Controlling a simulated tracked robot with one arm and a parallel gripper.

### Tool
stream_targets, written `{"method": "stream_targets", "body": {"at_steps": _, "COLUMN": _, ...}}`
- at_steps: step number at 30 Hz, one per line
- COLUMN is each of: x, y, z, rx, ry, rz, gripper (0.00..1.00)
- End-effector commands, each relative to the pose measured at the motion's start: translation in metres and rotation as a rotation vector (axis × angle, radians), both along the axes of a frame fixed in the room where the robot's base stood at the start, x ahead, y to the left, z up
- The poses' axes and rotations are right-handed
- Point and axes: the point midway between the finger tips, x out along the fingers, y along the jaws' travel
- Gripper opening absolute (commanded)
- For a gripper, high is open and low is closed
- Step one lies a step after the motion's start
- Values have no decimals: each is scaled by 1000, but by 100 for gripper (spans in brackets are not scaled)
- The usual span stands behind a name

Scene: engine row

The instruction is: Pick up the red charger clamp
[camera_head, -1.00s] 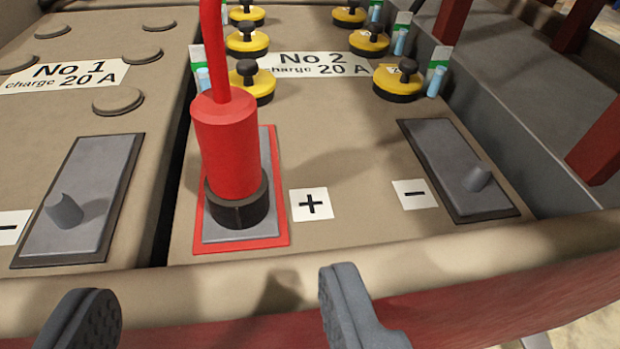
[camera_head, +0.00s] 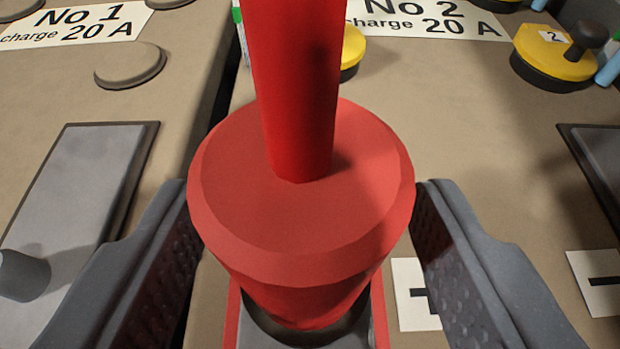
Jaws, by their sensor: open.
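The red charger clamp (camera_head: 300,225) stands upright on the red-edged grey terminal plate (camera_head: 378,315) marked with a plus, on battery No 2. A thick red cable (camera_head: 295,90) rises from its top. My gripper (camera_head: 305,220) is open, with one finger on each side of the clamp's red body. A narrow gap shows on the left and on the right near the clamp's upper part. The clamp's dark foot is mostly hidden below its body.
Battery No 1 lies to the left with its grey plate (camera_head: 75,190) and post (camera_head: 22,275). A yellow cap (camera_head: 555,55) with a dark knob is at the upper right. The minus plate (camera_head: 600,160) is at the right edge.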

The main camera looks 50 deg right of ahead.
Motion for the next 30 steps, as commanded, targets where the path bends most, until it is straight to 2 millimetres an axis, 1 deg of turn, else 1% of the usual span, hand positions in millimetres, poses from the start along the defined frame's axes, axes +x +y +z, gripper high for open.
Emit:
{"method": "stream_targets", "body": {"at_steps": 3, "x": 5, "y": -6, "z": -3, "rx": -1, "ry": -2, "rz": 0, "gripper": 55}}
{"method": "stream_targets", "body": {"at_steps": 10, "x": 6, "y": -6, "z": -2, "rx": -1, "ry": -2, "rz": 1, "gripper": 55}}
{"method": "stream_targets", "body": {"at_steps": 11, "x": 6, "y": -6, "z": -2, "rx": -1, "ry": -2, "rz": 1, "gripper": 49}}
{"method": "stream_targets", "body": {"at_steps": 12, "x": 6, "y": -6, "z": -2, "rx": -1, "ry": -2, "rz": 1, "gripper": 38}}
{"method": "stream_targets", "body": {"at_steps": 14, "x": 5, "y": -6, "z": -2, "rx": -1, "ry": -2, "rz": 1, "gripper": 22}}
{"method": "stream_targets", "body": {"at_steps": 15, "x": 5, "y": -6, "z": -2, "rx": -1, "ry": -2, "rz": 1, "gripper": 10}}
{"method": "stream_targets", "body": {"at_steps": 16, "x": 5, "y": -6, "z": -2, "rx": 0, "ry": -2, "rz": 1, "gripper": 2}}
{"method": "stream_targets", "body": {"at_steps": 17, "x": 5, "y": -6, "z": -3, "rx": 0, "ry": -2, "rz": 1, "gripper": 0}}
{"method": "stream_targets", "body": {"at_steps": 25, "x": 5, "y": -6, "z": -2, "rx": 0, "ry": -2, "rz": 1, "gripper": 0}}
{"method": "stream_targets", "body": {"at_steps": 30, "x": 5, "y": -6, "z": 10, "rx": -1, "ry": -2, "rz": 1, "gripper": 0}}
